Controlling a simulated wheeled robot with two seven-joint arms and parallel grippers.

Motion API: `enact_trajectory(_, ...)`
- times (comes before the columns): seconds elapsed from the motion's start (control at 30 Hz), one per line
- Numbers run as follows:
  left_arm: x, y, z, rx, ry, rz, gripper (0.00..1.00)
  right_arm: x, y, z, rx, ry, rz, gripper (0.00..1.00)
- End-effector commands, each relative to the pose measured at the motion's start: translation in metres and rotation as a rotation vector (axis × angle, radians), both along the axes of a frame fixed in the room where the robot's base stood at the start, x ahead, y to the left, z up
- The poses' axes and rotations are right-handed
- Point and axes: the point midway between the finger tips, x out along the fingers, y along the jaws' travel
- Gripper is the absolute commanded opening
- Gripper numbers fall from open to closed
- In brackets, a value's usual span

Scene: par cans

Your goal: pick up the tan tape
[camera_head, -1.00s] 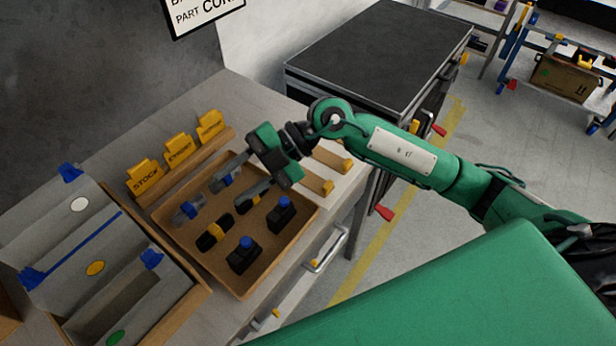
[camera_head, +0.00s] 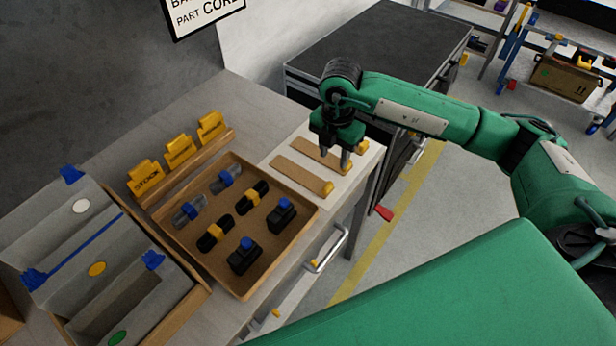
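Two flat tan strips with yellow ends lie on a white board at the right end of the bench; I take these as the tan tape. The nearer strip (camera_head: 296,174) is in full view. The farther strip (camera_head: 307,147) is partly hidden by my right gripper. My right gripper (camera_head: 334,160) points down over the farther strip, with its two fingers apart and nothing seen between them. I cannot tell whether the fingertips touch the strip or the board. My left gripper is not in view.
A brown tray (camera_head: 172,228) left of the strips holds several black and grey items with blue or yellow parts. Yellow label cards (camera_head: 178,149) stand behind it. A grey sloped bin unit (camera_head: 62,225) is at the left. A dark-topped cabinet (camera_head: 375,45) stands behind the arm.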

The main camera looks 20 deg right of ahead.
Motion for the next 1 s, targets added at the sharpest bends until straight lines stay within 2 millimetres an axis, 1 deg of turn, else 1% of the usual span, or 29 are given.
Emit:
enact_trajectory(0.03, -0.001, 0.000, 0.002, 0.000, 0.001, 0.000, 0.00, -0.001, 0.000, -0.009, 0.001, 0.003, 0.000, 0.40)
enact_trajectory(0.13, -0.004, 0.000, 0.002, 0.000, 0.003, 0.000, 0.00, -0.001, 0.001, -0.023, 0.001, 0.002, 0.000, 0.40)
enact_trajectory(0.37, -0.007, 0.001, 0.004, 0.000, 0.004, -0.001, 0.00, -0.003, 0.002, -0.039, 0.003, 0.002, 0.001, 0.40)
enact_trajectory(0.53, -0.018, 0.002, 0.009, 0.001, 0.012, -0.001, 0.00, -0.011, 0.006, -0.062, 0.002, 0.002, 0.002, 0.40)
enact_trajectory(0.6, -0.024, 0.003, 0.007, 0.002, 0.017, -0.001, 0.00, -0.010, 0.006, -0.073, 0.003, 0.002, 0.000, 0.40)
enact_trajectory(0.7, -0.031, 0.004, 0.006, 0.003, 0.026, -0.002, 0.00, -0.010, 0.006, -0.083, 0.003, 0.001, 0.002, 0.40)
enact_trajectory(0.83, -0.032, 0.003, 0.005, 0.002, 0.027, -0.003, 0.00, -0.010, 0.006, -0.086, 0.003, -0.002, 0.003, 0.40)
enact_trajectory(0.97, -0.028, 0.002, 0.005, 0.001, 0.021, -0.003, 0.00, -0.010, 0.006, -0.086, 0.003, -0.002, 0.002, 0.40)
enact_trajectory(1.0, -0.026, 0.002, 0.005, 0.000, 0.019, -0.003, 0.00, -0.010, 0.006, -0.086, 0.003, -0.002, 0.002, 0.34)
